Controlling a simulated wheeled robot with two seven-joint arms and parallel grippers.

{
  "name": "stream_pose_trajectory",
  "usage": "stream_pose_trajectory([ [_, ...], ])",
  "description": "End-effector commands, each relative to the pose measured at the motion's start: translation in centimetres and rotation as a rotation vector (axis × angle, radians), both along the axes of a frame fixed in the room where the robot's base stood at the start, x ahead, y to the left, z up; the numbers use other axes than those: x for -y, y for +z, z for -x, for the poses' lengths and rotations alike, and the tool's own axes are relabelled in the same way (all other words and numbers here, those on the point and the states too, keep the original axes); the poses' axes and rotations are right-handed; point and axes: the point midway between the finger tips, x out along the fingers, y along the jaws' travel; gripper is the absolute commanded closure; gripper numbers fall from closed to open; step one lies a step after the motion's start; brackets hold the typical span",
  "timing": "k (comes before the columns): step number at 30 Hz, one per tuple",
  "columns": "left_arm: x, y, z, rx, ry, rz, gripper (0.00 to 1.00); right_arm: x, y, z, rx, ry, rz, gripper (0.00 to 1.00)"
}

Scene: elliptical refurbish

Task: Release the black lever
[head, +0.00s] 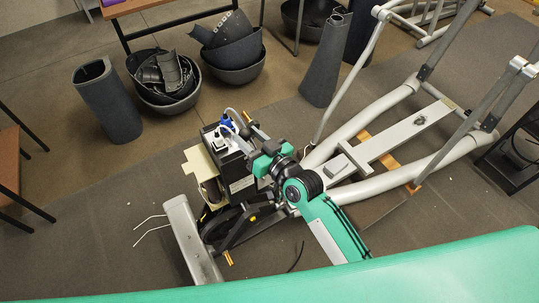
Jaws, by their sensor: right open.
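The partly dismantled elliptical machine (415,130) has a grey tubular frame. Its drive end holds a dark box-shaped unit (238,178), with white and blue parts on top and a black wheel below. My right arm, green and black, reaches in from the lower right. My right gripper (250,146) is at the top of this unit, small and partly merged with the parts behind it. It is open. Whether it touches anything cannot be told. A black bar (238,230) slants beside the wheel; I cannot tell whether it is the black lever. My left gripper is out of view.
Grey bowl-shaped covers (232,70) and an upright dark cover (108,105) stand behind the machine. Another tall cover (323,65) stands at its back. A grey foot beam (188,243) lies at the front left. Dark floor left of it is mostly clear.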

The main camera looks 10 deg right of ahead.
Motion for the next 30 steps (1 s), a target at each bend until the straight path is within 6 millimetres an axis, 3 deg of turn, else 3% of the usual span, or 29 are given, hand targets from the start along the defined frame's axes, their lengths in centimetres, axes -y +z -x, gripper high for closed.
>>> stream_pose_trajectory([
  [6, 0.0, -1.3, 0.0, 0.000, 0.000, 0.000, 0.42, 2.9, -0.3, 4.3, 0.000, 0.000, 0.002, 0.59],
  [12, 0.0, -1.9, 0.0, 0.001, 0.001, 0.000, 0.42, 4.6, -0.1, 7.0, 0.002, 0.000, 0.001, 0.59],
  [18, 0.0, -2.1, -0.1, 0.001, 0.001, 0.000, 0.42, 5.4, 0.0, 8.0, 0.002, 0.000, 0.000, 0.59],
  [30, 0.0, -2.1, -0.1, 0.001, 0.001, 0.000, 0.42, 5.4, 0.1, 8.1, 0.002, -0.001, -0.002, 0.59],
])
